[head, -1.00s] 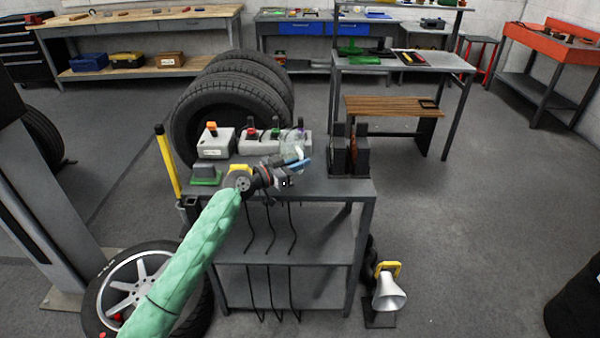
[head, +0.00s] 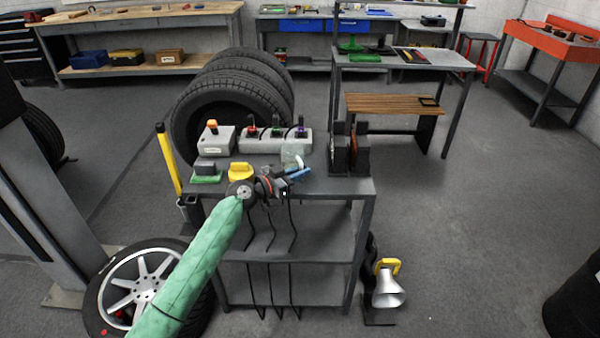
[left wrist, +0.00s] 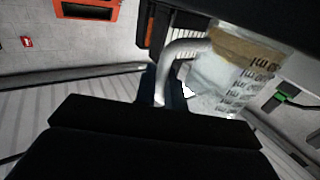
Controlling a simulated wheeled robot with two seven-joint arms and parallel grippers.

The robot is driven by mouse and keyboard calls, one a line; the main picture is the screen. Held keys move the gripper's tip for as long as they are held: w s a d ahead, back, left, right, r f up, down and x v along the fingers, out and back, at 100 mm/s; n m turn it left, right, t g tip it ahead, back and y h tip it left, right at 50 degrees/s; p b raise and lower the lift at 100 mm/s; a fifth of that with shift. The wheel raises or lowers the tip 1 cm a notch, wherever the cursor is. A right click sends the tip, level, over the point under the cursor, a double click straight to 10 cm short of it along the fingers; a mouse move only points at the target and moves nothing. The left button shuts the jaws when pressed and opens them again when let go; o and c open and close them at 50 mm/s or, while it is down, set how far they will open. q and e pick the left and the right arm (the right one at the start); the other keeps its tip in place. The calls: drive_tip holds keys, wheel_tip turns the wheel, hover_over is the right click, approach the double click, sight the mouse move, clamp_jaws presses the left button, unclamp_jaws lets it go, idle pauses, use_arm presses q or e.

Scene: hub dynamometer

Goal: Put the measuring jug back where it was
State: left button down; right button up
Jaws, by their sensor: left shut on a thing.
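The measuring jug (head: 292,153) is a clear vessel above the near right part of the grey cart top (head: 335,187). In the left wrist view the jug (left wrist: 225,72) shows printed scale marks, a brownish band and a pale curved handle (left wrist: 182,48). My left gripper (head: 290,180) is shut on the jug at its handle; in the left wrist view the fingers (left wrist: 172,95) sit around the handle's lower part. Whether the jug's base touches the cart top cannot be told. My right gripper is not in view.
Grey boxes with coloured knobs (head: 272,143) line the cart's back edge. A yellow object (head: 240,171) and a green-based block (head: 206,174) lie left of the jug. Dark upright plates (head: 338,152) stand close on its right. Tyres (head: 228,112) stand behind the cart.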

use_arm(q)
drive_tip(key=c, duration=1.5)
unclamp_jaws()
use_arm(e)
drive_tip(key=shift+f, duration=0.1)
